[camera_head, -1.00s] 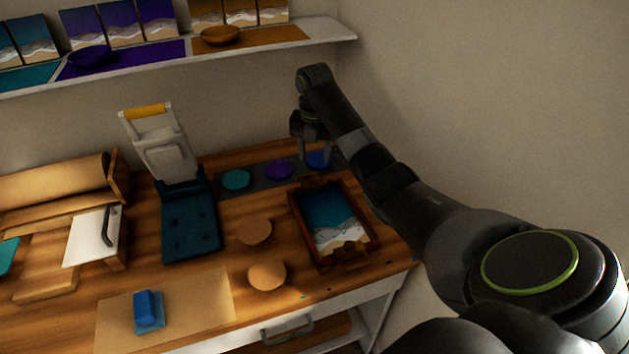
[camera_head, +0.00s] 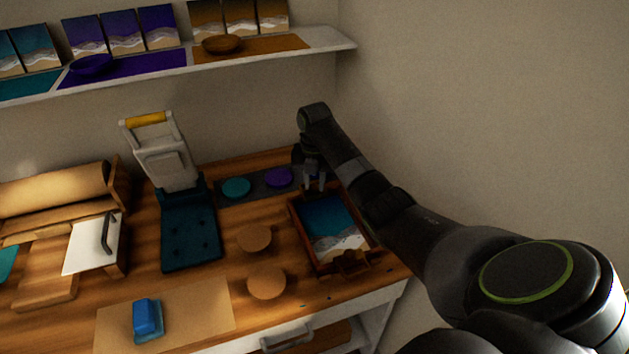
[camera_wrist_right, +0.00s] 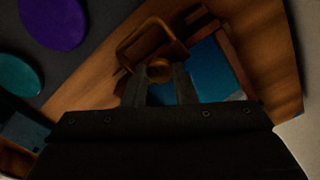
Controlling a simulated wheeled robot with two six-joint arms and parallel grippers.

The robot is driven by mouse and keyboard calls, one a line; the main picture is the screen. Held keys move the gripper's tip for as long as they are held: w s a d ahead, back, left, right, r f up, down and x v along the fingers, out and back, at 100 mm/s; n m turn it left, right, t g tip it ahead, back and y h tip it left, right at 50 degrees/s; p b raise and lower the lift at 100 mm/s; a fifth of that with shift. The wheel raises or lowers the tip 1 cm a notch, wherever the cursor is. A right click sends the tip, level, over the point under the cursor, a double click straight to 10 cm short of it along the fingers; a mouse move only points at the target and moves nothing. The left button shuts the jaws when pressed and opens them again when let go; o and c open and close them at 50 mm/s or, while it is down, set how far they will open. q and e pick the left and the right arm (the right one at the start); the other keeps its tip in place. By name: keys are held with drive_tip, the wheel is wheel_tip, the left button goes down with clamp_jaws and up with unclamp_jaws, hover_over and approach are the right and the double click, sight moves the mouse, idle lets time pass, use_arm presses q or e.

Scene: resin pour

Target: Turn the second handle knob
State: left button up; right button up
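The tray (camera_head: 299,225) is a dark wooden frame holding a blue and white wave picture, at the right of the workbench. A dark handle piece (camera_head: 351,262) shows at its near end. My right gripper (camera_head: 315,190) points down over its far end. In the right wrist view, a round brown knob (camera_wrist_right: 159,70) lies between the tips of the right gripper (camera_wrist_right: 160,80), beside a brown looped handle (camera_wrist_right: 136,40). The fingers stand close on both sides of the knob; whether they press on it I cannot tell. My left gripper is out of view.
Teal (camera_head: 236,187) and purple (camera_head: 279,177) discs lie on a dark strip left of the gripper. Two round wooden discs (camera_head: 254,238) lie left of the tray. A teal-based press (camera_head: 190,235) stands further left. The wall is close on the right.

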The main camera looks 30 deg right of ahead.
drive_tip(key=c, duration=0.3)
drive_tip(key=shift+c, duration=0.2)
